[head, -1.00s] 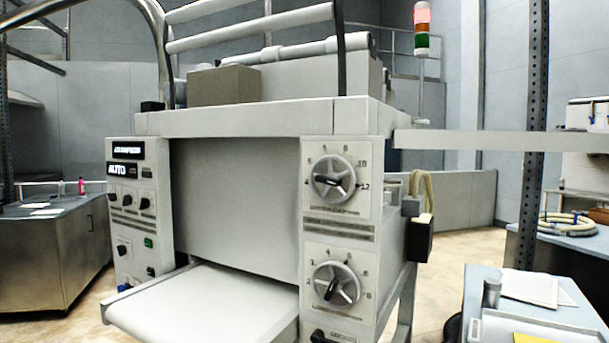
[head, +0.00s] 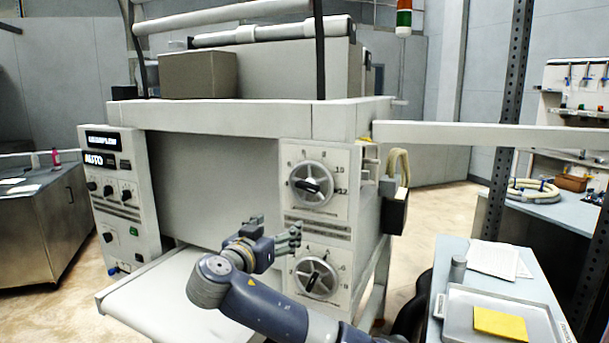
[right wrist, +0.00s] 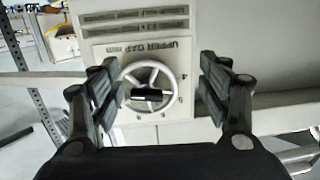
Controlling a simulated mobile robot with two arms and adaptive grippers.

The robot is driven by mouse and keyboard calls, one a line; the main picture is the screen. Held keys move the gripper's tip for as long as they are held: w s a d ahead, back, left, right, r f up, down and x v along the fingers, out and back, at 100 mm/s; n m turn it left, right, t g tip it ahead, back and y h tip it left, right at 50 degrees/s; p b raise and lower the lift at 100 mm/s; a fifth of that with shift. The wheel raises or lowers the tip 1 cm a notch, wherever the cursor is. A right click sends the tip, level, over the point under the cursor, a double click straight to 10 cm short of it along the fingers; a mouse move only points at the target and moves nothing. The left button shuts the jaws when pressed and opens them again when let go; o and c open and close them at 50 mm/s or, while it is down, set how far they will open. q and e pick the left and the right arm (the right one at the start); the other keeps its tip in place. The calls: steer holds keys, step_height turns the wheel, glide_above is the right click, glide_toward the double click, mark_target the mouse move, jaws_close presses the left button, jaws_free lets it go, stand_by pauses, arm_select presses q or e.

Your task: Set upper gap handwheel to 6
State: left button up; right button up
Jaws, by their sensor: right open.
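The upper gap handwheel (head: 313,184) is a silver spoked wheel with a black handle, on the upper white dial panel at the machine's right front. In the right wrist view the handwheel (right wrist: 148,88) sits between my open fingers, beside an "UPPER GAP mm" label that appears upside down. Its black grip lies across the hub, about level in that view. The value it points to is too small to read surely. My right gripper (head: 276,231) is open and empty, in front of the machine, lower and left of the handwheel in the head view. My left gripper is out of view.
A second, similar handwheel (head: 316,278) is below, partly near my right arm. A white feed table (head: 150,295) sticks out at left. A side table (head: 460,270) with a tray and yellow pad (head: 500,324) stands at right. A horizontal bar (head: 480,137) extends right of the machine.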

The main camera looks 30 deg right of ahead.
mark_target(306, 187)
step_height(306, 187, up, 8)
steer(key=s+d+m+h+p, duration=0.2)
steer(key=m, duration=0.1)
steer(key=shift+g, duration=0.4)
steer(key=p+x, duration=0.1)
steer(key=x, duration=0.1)
steer(key=p+x, duration=0.2)
steer(key=x, duration=0.1)
steer(key=p+x, duration=0.1)
steer(key=x, duration=0.2)
steer(key=shift+w+f, duration=0.3)
steer(key=shift+w+d+f+p, duration=0.15)
steer(key=shift+w+d+p, duration=0.15)
steer(key=shift+d+p, duration=0.05)
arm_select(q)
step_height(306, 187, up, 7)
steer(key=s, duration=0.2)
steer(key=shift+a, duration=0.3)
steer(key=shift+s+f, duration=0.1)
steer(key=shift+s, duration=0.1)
arm_select(e)
steer(key=c, duration=1.1)
